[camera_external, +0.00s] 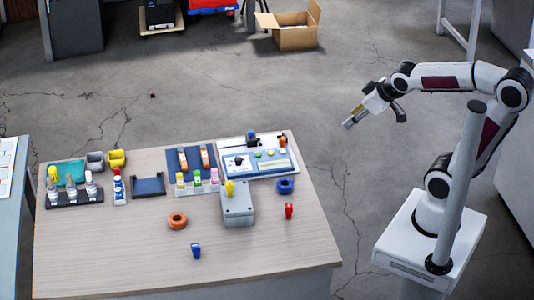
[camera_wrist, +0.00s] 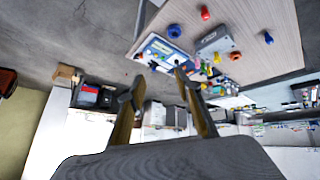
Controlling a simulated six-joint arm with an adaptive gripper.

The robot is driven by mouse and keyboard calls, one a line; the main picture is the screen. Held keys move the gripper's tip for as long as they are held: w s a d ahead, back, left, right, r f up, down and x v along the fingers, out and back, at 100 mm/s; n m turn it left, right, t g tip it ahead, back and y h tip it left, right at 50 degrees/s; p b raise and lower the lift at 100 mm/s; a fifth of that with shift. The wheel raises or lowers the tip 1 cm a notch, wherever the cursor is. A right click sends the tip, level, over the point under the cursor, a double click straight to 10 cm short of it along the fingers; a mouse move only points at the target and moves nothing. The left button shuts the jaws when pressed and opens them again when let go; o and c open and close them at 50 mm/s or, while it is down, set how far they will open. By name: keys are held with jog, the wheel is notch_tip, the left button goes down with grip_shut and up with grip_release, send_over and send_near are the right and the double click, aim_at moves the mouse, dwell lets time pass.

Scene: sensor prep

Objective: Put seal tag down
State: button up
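My gripper (camera_external: 372,113) is raised in the air to the right of the table, away from everything on it. In the wrist view its two fingers (camera_wrist: 158,86) are spread apart with nothing between them. I cannot tell which thing is the seal tag. A small red piece (camera_external: 289,211) stands at the table's right side and also shows in the wrist view (camera_wrist: 205,13). A small blue piece (camera_external: 196,251) stands near the front edge and also shows in the wrist view (camera_wrist: 269,38).
A panel (camera_external: 281,169), a bottle rack (camera_external: 75,201) and a blue tray (camera_external: 148,186) sit behind.

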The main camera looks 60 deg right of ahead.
jog(key=s+a+g+y, duration=0.1)
jog(key=s+a, duration=0.2)
jog(key=s, duration=0.8)
jog(key=shift+a+f+m+g, duration=0.2)
jog(key=shift+a+m+g, duration=0.1)
jog(key=shift+m, duration=0.1)
jog(key=shift+o, duration=0.6)
